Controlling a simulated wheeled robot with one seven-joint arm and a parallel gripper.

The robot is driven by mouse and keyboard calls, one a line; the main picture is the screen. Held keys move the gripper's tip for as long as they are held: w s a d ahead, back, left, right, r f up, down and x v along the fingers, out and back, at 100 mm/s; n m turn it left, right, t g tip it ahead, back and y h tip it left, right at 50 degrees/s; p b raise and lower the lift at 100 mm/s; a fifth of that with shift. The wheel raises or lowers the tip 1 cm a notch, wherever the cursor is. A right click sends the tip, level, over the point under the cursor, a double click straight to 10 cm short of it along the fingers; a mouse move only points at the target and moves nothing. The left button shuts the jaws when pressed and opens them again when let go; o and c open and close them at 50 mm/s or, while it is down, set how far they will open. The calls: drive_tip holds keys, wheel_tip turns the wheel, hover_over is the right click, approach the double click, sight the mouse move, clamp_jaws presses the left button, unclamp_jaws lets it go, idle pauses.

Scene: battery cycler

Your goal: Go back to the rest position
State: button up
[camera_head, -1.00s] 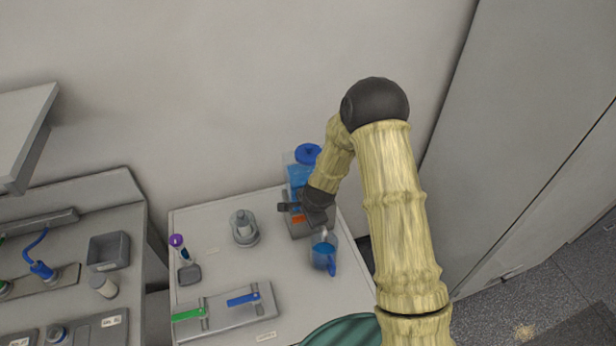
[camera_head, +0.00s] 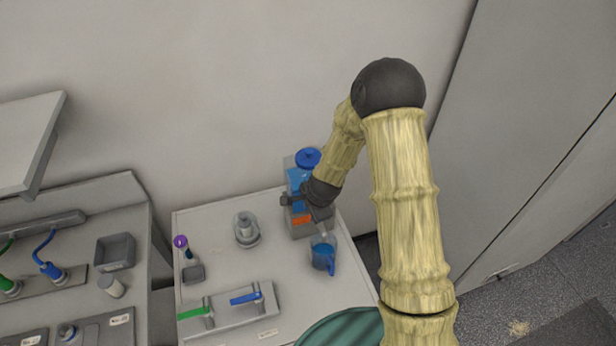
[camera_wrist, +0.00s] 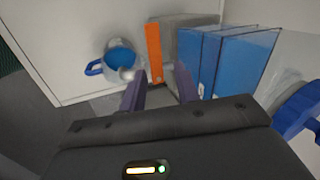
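My gripper (camera_head: 304,205) is at the front of the dispenser at the back right of the white table (camera_head: 215,262). In the wrist view its two dark fingers (camera_wrist: 160,90) are apart with nothing held between them. My arm hides part of the dispenser.
A green round thing (camera_head: 345,328) is at the front. A bench with a grey bin (camera_head: 115,252) is left. A wall is close behind.

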drive_tip(key=shift+s+r, duration=0.1)
drive_tip(key=shift+r, duration=0.1)
idle(0.4)
drive_tip(key=s+d+r+n+b, duration=0.4)
drive_tip(key=s+d+r+n, duration=0.1)
drive_tip(key=s, duration=0.3)
drive_tip(key=s+d+r+n+g+h+b, duration=0.1)
drive_tip(key=s+d+r+n+b, duration=0.4)
drive_tip(key=s+d+n, duration=0.2)
drive_tip(key=shift+s+d+r+n+h, duration=0.35)
drive_tip(key=shift+s+n, duration=0.25)
drive_tip(key=shift+s, duration=0.65)
